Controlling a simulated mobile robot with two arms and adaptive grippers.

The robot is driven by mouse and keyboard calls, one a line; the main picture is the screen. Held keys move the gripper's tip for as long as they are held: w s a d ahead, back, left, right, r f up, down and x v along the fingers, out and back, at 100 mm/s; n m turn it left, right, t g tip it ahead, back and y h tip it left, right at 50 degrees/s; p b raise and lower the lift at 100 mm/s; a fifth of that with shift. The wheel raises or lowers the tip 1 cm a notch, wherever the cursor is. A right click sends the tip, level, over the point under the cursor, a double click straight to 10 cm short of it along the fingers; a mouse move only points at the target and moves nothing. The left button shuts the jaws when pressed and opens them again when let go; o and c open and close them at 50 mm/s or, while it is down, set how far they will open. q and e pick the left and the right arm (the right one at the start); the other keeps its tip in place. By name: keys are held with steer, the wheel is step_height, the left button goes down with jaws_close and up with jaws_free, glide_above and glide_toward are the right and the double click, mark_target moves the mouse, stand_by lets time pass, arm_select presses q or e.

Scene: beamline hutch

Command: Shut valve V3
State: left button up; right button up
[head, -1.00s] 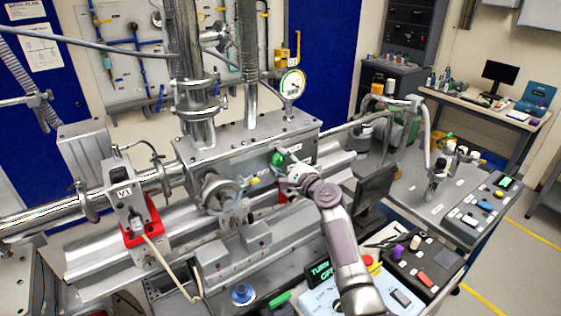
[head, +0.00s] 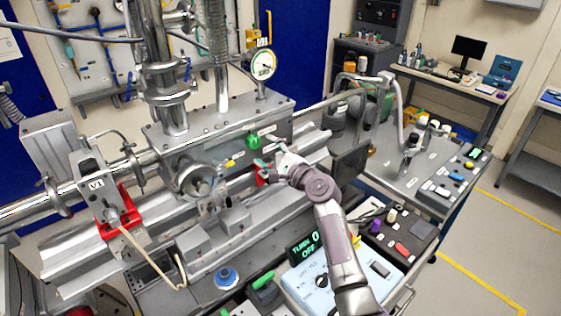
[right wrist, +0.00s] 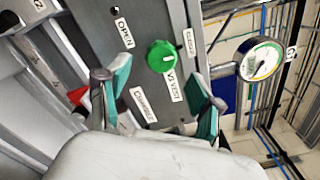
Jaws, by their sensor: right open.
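The valve is a round green knob (head: 254,141) on the front face of the grey steel chamber (head: 190,150). In the right wrist view the green knob (right wrist: 160,56) has a label beside it that seems to read V3 VENT. Plates reading OPEN and CLOSED stand on either side of it. My right gripper (head: 266,165) is just below and right of the knob in the head view. In the right wrist view its teal-padded fingers (right wrist: 160,102) are spread, with nothing between them, and apart from the knob. My left gripper is out of view.
A round gauge (head: 263,66) stands on the chamber top. A yellow-tipped lever (head: 231,162) and a round flange (head: 196,181) are left of the knob. V1 with a red bracket (head: 122,215) is at the left. A blue control box (head: 322,284) sits below my right arm.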

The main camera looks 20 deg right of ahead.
steer(key=v, duration=0.6)
steer(key=shift+s, duration=0.25)
steer(key=shift+d+f, duration=0.1)
